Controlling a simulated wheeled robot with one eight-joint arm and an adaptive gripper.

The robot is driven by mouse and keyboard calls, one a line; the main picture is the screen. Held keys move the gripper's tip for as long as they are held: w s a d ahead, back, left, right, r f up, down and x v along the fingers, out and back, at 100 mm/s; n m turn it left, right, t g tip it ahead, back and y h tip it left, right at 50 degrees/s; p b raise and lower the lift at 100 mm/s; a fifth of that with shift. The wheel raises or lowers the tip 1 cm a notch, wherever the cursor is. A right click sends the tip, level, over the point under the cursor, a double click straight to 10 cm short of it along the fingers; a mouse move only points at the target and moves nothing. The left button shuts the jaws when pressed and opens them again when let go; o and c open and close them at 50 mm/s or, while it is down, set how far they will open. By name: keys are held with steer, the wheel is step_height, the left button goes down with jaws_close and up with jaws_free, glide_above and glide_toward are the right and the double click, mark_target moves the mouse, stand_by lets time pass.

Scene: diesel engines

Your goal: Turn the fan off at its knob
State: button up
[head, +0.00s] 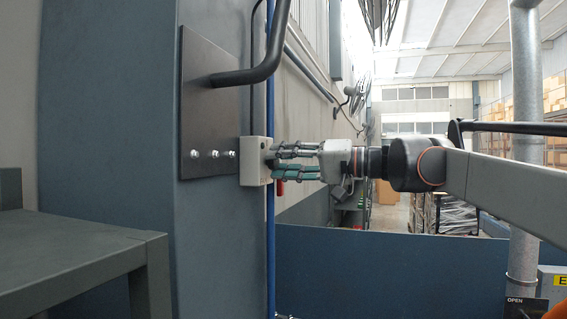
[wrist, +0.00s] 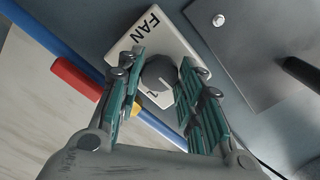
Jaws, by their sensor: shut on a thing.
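The fan switch is a pale box lettered FAN (wrist: 133,45). In the head view the box (head: 253,172) is fixed to the side of the blue-grey column.
A blue pipe (wrist: 60,50) with a red valve handle (wrist: 78,80) runs beside the box. A bolted metal plate (head: 208,105) with a thick dark bar (head: 250,72) stands close by on the column. A grey bench (head: 80,260) is at lower left.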

steer(key=shift+f, duration=0.1)
steer(key=o, duration=1.1)
steer(key=shift+c, duration=0.2)
steer(key=v, duration=1.2)
